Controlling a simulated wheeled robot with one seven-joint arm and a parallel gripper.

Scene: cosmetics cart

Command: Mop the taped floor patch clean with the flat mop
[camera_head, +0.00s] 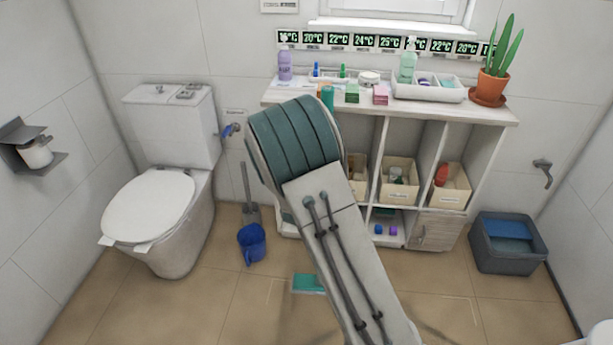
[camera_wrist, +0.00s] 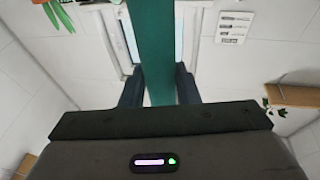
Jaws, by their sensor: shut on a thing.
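My gripper (camera_wrist: 159,86) is shut on a flat green bar in the wrist view, which looks like the mop handle (camera_wrist: 153,40). The handle runs from between the two dark fingers to the top edge of that view. In the head view my arm crosses the middle and hides the gripper. A flat teal piece, apparently the mop head (camera_head: 308,284), shows low on the tiled floor just left of my arm, partly covered by it. I cannot make out the taped patch; my arm covers much of the floor there.
A white shelf unit (camera_head: 455,117) with cosmetics and bins stands behind my arm. A grey bin (camera_head: 508,250) is at the right. Floor between the shelf and bin front is bare.

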